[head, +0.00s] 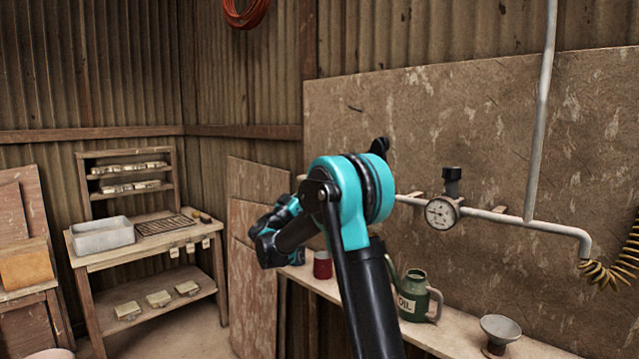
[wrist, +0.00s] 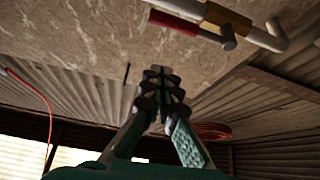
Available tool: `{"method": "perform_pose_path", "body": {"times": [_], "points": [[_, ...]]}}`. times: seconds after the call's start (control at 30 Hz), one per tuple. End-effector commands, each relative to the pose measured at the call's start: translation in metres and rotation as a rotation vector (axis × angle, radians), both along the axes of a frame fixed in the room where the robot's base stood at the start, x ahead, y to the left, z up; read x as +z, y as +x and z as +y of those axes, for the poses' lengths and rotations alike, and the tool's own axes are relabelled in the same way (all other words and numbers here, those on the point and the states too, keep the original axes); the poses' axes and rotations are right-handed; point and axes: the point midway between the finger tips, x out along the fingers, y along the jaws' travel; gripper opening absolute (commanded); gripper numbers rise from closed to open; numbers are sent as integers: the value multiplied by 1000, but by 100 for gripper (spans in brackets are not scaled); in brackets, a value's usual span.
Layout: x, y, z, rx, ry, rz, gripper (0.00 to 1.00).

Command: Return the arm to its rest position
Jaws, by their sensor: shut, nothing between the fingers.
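My arm, teal and black, rises from the bottom of the head view and bends at a large teal joint (head: 350,195) in the middle. Darker links run from it down to the left. I cannot clearly make out my gripper in the head view. In the wrist view my gripper (wrist: 160,75) shows with its two fingers together at the tips, shut and empty. Past the fingertips are a stained board and corrugated sheeting; the fingers appear clear of both.
A shelf at the right holds a green oil can (head: 416,296), a red tin (head: 322,265) and a grey funnel (head: 499,331). Above it run a pipe (head: 520,220) and a gauge (head: 441,213). A wooden bench (head: 150,255) with a grey tub (head: 102,236) stands left, with floor before it.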

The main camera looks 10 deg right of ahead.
Motion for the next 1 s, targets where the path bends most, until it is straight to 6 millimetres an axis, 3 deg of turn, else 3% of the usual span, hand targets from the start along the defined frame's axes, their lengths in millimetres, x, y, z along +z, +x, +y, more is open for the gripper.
{"method": "perform_pose_path", "body": {"times": [0.3,0.47,0.57,0.67,0.8,0.9,1.0], "points": [[-27,-25,37,2,0,0,0],[-33,-32,38,-8,5,10,0],[-43,-40,18,-41,39,70,0],[-67,-58,-22,-101,110,204,0],[-123,-103,-84,-179,249,473,0],[-168,-142,-115,-195,351,669,0],[-215,-184,-133,-176,451,857,0]]}}
